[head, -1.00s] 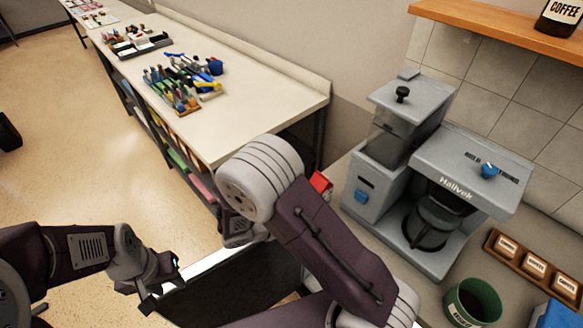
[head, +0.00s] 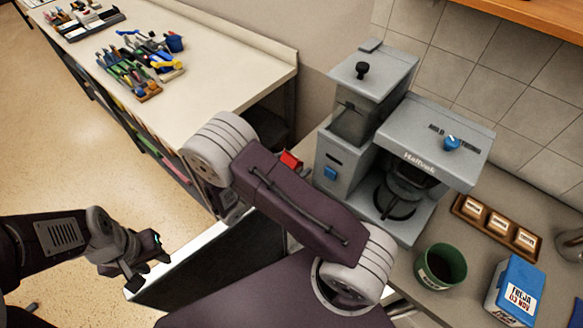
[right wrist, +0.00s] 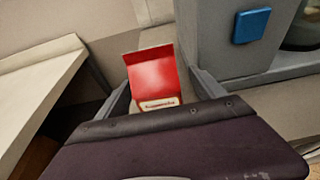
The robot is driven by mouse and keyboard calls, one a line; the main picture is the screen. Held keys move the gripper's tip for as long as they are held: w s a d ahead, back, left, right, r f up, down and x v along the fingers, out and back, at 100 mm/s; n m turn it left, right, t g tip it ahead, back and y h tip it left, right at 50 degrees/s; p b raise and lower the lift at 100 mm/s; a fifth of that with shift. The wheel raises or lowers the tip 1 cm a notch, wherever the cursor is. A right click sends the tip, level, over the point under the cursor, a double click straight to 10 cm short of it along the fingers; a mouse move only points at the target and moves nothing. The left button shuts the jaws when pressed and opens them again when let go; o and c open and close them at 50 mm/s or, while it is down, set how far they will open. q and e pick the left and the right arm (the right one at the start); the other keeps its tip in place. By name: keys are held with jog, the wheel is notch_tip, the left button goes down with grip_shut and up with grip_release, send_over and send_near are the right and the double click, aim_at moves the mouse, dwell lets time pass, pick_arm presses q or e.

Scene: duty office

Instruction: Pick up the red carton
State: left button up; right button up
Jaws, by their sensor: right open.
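The red carton (head: 291,160) shows as a small red piece just beyond my right forearm in the head view, left of the coffee machine. The rest of it is hidden there. In the right wrist view the red carton (right wrist: 154,78) stands with a pale label near its lower edge. My right gripper (right wrist: 163,88) is open, with one finger on each side of the carton. The wrist cover hides the carton's bottom, and I cannot tell whether the fingers touch it. My left gripper (head: 143,262) hangs empty at the lower left, far from the carton.
The grey coffee machine (head: 345,160) stands close to the right of the carton. A green cup (head: 440,266), a blue box (head: 515,288) and a wooden tray (head: 497,224) of labelled packets lie further right. A pale bench (head: 225,85) with tools is at upper left.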

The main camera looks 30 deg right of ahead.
jog(key=x, duration=0.2)
jog(key=shift+w+d, duration=0.1)
jog(key=shift+d, duration=0.15)
jog(key=shift+w+d+f, duration=0.1)
jog(key=shift+w, duration=0.05)
grip_shut()
notch_tip(320, 180, up, 28)
jog(key=p, duration=0.2)
